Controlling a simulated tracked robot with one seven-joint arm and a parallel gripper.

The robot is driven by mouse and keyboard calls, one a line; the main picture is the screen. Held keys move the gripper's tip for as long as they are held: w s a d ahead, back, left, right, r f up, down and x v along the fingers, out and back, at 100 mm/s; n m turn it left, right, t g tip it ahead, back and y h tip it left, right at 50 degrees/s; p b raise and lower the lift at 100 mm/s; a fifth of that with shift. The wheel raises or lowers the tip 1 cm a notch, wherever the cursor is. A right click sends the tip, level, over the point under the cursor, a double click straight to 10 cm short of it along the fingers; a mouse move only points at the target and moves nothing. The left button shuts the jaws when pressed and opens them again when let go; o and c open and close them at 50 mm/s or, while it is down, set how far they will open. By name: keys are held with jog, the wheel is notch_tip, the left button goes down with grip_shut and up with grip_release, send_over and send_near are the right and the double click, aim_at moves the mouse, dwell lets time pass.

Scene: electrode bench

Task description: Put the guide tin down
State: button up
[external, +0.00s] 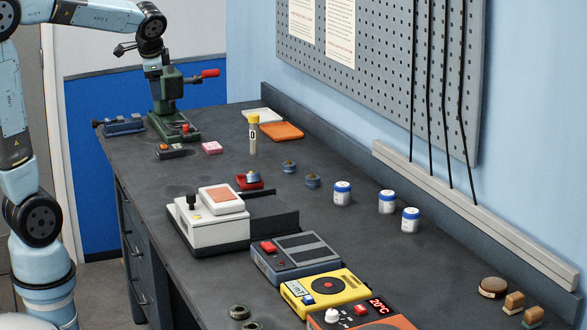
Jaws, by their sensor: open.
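My gripper (124,48) is at the upper left, close to the green lever press (168,100); it is small and dark here, and its jaws look open and empty. I cannot tell for sure which thing is the guide tin. Two small round blue-grey tins with brownish tops, a far one (289,167) and a near one (312,181), stand on the dark bench (345,235). A similar round piece (253,177) sits on a red holder (244,184). All of these are well apart from my gripper.
A yellow-capped tube (253,135) stands upright near an orange tray (282,131). Several blue-lidded white jars (342,194) stand toward the wall. A white device (208,225), a grey box (295,257) and a yellow device (325,290) line the front.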

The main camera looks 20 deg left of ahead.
jog(key=s+a+f+n+h, duration=0.1)
jog(key=s+a+n, duration=0.4)
jog(key=s, duration=0.5)
jog(key=s+a+f+n+h, duration=0.1)
jog(key=s+a+f+n, duration=0.2)
jog(key=s+a+n, duration=0.3)
jog(key=s+a, duration=0.1)
jog(key=s, duration=0.3)
jog(key=shift+s+a+t, duration=0.15)
jog(key=shift+s+t, duration=0.1)
jog(key=shift+t, duration=0.15)
jog(key=shift+o, duration=0.2)
